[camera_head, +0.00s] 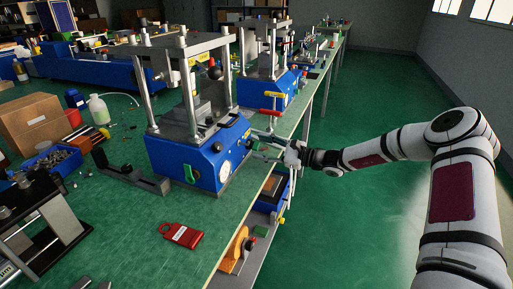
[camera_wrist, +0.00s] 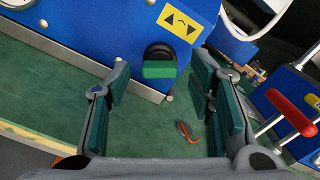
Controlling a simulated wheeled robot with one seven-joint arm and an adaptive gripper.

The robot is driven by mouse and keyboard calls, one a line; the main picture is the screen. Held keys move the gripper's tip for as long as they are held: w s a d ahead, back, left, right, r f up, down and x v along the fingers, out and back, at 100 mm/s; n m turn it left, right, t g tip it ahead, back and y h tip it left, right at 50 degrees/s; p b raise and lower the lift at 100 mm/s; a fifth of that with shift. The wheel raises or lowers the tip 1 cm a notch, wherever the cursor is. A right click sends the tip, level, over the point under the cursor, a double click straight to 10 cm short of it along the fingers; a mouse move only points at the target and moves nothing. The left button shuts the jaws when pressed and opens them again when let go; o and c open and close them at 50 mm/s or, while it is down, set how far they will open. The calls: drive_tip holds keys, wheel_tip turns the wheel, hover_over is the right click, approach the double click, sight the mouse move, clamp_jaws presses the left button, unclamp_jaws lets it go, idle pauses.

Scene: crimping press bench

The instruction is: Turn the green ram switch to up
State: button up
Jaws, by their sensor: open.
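The green ram switch (camera_wrist: 158,70) shows in the wrist view as a green bar on a round dark base, on the blue press face. A yellow label (camera_wrist: 180,20) with two arrows is beside it. The bar lies roughly level across the picture. My gripper (camera_wrist: 161,84) is open, with one green-padded finger to each side of the switch; contact cannot be told. In the head view, my gripper (camera_head: 264,143) is at the right face of the near blue press (camera_head: 176,158) and appears to hide this switch. Another green knob (camera_head: 190,174) shows on the front face.
A red-handled lever (camera_wrist: 291,112) stands close to the right finger. A round gauge (camera_head: 226,171) is on the press front. A red tag (camera_head: 181,235) lies on the green bench top (camera_head: 140,222). Open floor (camera_head: 355,110) lies right of the bench.

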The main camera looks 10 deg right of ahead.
sight(253, 145)
drive_tip(key=shift+x, duration=1.2)
drive_tip(key=c, duration=1.1)
drive_tip(key=shift+c, duration=0.2)
drive_tip(key=shift+n, duration=0.3)
drive_tip(key=n+p, duration=0.1)
drive_tip(key=n, duration=0.4)
drive_tip(key=shift+p, duration=0.35)
drive_tip(key=n+p, duration=0.1)
drive_tip(key=n, duration=0.5)
drive_tip(key=shift+p, duration=0.4)
drive_tip(key=shift+n, duration=0.3)
